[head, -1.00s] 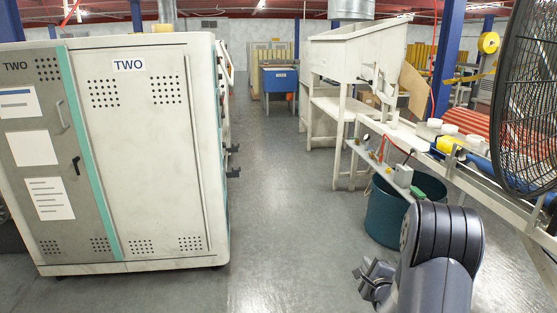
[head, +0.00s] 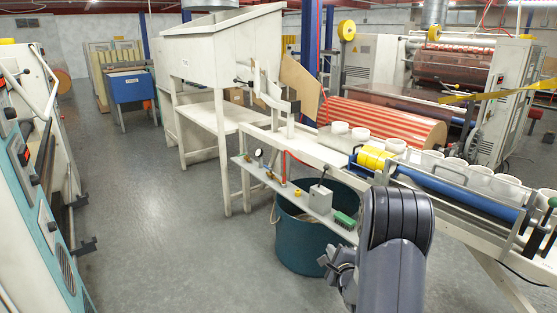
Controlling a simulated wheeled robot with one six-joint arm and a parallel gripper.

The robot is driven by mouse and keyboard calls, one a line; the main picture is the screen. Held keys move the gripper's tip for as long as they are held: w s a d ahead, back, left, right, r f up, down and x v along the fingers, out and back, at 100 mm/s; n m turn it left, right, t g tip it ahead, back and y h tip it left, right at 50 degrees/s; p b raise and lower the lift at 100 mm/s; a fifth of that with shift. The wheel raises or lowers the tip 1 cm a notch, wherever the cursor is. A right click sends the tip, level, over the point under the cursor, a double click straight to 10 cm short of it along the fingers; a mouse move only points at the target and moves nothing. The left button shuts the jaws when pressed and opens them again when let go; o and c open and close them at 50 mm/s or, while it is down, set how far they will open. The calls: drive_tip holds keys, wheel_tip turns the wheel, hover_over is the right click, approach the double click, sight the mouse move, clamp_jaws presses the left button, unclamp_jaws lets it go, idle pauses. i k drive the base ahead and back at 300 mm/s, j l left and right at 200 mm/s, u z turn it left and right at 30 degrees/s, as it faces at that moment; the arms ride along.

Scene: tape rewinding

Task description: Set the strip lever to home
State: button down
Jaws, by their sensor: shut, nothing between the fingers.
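I cannot tell for sure which part is the strip lever. Small controls (head: 268,173) sit along a narrow white shelf (head: 240,162) on the front of the rewinding bench, with a grey box (head: 320,199) and a green part (head: 345,220) at its right end. A black-ended handle (head: 240,82) sticks out by the upright bracket above the bench. My gripper (head: 336,268) is low in the head view, in front of the teal bin (head: 300,255). It appears shut and empty, apart from the controls.
The white hooded stand (head: 220,45) is at centre left. White rings (head: 362,133) lie along the bench. A teal-and-white cabinet (head: 40,200) edges the left. Grey floor (head: 170,230) between is clear.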

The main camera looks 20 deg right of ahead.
sight(325, 167)
drive_tip(key=i+l, duration=1.15)
drive_tip(key=i, duration=0.15)
